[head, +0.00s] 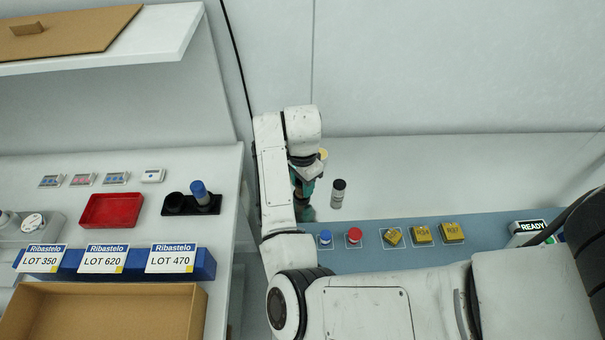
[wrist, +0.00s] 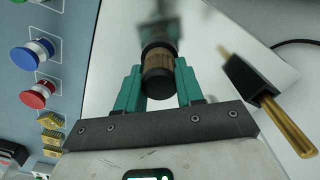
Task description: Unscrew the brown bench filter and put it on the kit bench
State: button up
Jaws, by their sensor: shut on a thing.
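The brown filter (wrist: 158,60), a short cylinder with dark ends, sits between the teal fingers of my gripper (wrist: 159,82) in the wrist view. The fingers are shut on its sides. A blurred dark and teal shape lies beyond its far end, and I cannot tell whether the filter is still attached there. In the head view my gripper (head: 304,185) hangs behind the blue-grey counter, mostly hidden by my arm, and the filter is not clear there. A white bench (head: 222,172) stands at left; I cannot tell whether it is the kit bench.
A dark and grey cylinder (head: 338,193) shows right of my gripper. A black block with a brass rod (wrist: 290,125) is close at right. The counter (head: 365,262) holds blue and red knobs, yellow blocks and a READY sign (head: 532,226). The left bench holds a red tray (head: 110,225) and a black holder.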

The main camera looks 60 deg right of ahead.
jog(key=shift+s+d+f+n, duration=0.1)
jog(key=shift+n, duration=0.3)
jog(key=shift+s+r+n+p, duration=0.1)
jog(key=shift+r+n+p, duration=0.2)
jog(key=shift+n+p, duration=0.5)
jog(key=shift+f+n+p, duration=0.1)
jog(key=shift+n+p, duration=0.4)
jog(key=shift+n, duration=0.1)
jog(key=shift+d+f+n+b, duration=0.1)
jog(key=shift+f+n+b, duration=0.2)
jog(key=shift+n, duration=0.5)
jog(key=n, duration=0.4)
jog(key=shift+n, duration=1.5)
jog(key=o, duration=0.7)
jog(key=shift+w+r, duration=0.1)
jog(key=shift+w, duration=0.1)
